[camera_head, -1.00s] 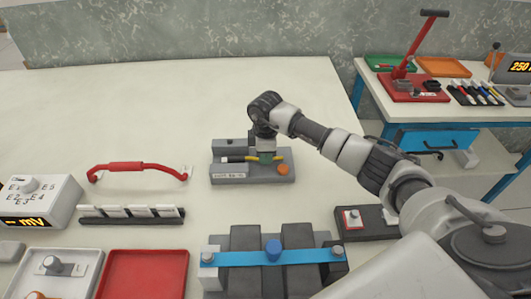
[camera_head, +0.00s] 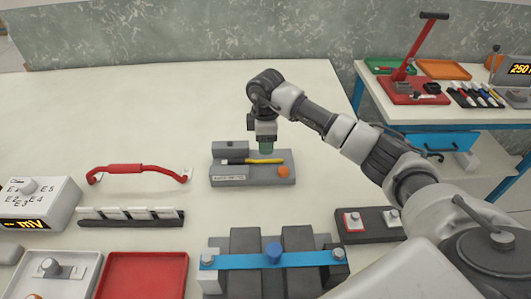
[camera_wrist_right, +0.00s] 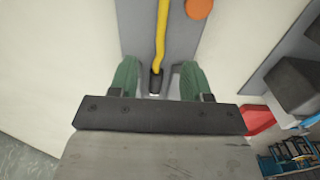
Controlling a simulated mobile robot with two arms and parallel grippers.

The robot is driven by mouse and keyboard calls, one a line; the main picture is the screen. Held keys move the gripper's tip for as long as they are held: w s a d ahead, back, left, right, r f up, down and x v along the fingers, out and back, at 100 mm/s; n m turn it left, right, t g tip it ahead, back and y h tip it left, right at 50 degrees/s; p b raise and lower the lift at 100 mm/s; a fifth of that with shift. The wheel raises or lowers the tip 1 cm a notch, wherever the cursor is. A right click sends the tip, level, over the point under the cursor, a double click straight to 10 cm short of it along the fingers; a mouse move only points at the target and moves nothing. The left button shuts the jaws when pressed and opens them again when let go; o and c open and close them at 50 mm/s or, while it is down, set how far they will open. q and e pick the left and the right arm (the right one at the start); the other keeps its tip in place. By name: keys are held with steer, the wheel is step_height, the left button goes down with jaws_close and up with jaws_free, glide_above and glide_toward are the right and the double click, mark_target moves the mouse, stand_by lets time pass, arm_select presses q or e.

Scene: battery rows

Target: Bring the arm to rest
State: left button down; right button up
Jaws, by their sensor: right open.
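My right gripper (camera_head: 265,146) hangs over the back of a grey fixture (camera_head: 230,181) in the middle of the table. In the right wrist view the green fingertips of my right gripper (camera_wrist_right: 157,82) are apart with nothing held between them. A yellow and black cable or tool (camera_head: 262,161) lies on the fixture; its yellow length also shows in the right wrist view (camera_wrist_right: 162,35), its dark end between and beyond the fingers. An orange round knob (camera_head: 283,171) is on the fixture's right side. My left gripper is not in view.
A blue-strapped block of dark cells (camera_head: 273,258) stands in front of the fixture. A red handle (camera_head: 137,169), a grey-white meter (camera_head: 38,203) and a red tray (camera_head: 145,275) are to the left. The table's back left is clear. A side table (camera_head: 445,112) stands at right.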

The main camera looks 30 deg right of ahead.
steer(key=shift+r, duration=2.4)
